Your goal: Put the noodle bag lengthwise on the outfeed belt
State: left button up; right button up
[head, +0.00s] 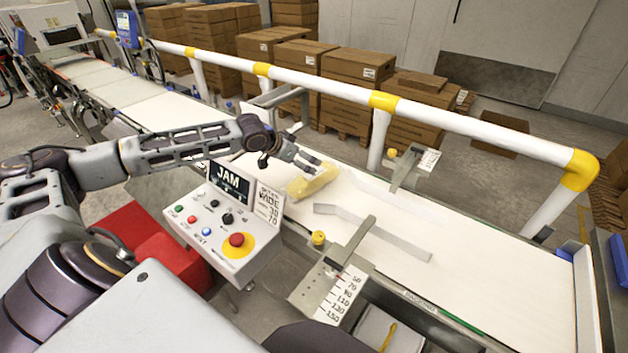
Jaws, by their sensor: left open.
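The noodle bag (312,183), a yellow pack, lies on the white belt (490,258) just left of the metal guide rails, at an angle to the belt's run. My left gripper (308,165) is open directly above and behind the bag, its fingertips close to the bag's upper side. I cannot tell whether they touch it. My right gripper does not show.
A near guide rail (385,235) and a far guide bracket (410,172) flank the belt right of the bag. A control box (225,215) reading JAM stands in front. A white and yellow railing (325,83) runs behind. The belt's right stretch is clear.

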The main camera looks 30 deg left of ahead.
aim_at(309, 175)
pick_arm(q)
notch_tip(309, 175, down, 6)
jog(key=shift+r, duration=0.1)
jog(key=shift+w+d+f, duration=0.1)
jog(key=shift+w+f, duration=0.35)
jog(key=shift+f, duration=0.05)
jog(key=shift+w+f, duration=0.15)
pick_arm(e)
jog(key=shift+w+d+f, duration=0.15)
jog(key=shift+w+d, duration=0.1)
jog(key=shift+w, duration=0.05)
pick_arm(q)
jog(key=shift+w+d+f, duration=0.1)
jog(key=shift+w, duration=0.05)
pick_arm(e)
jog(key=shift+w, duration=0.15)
pick_arm(q)
jog(key=shift+w+f, duration=0.25)
jog(key=shift+w, duration=0.05)
jog(key=shift+w+d+f, duration=0.15)
jog(key=shift+w+f, duration=0.2)
jog(key=shift+f, duration=0.1)
jog(key=shift+b+x, duration=0.3)
jog(key=shift+x, duration=0.65)
jog(key=shift+w+d+f, duration=0.15)
jog(key=shift+w+f, duration=0.35)
jog(key=shift+f, duration=0.05)
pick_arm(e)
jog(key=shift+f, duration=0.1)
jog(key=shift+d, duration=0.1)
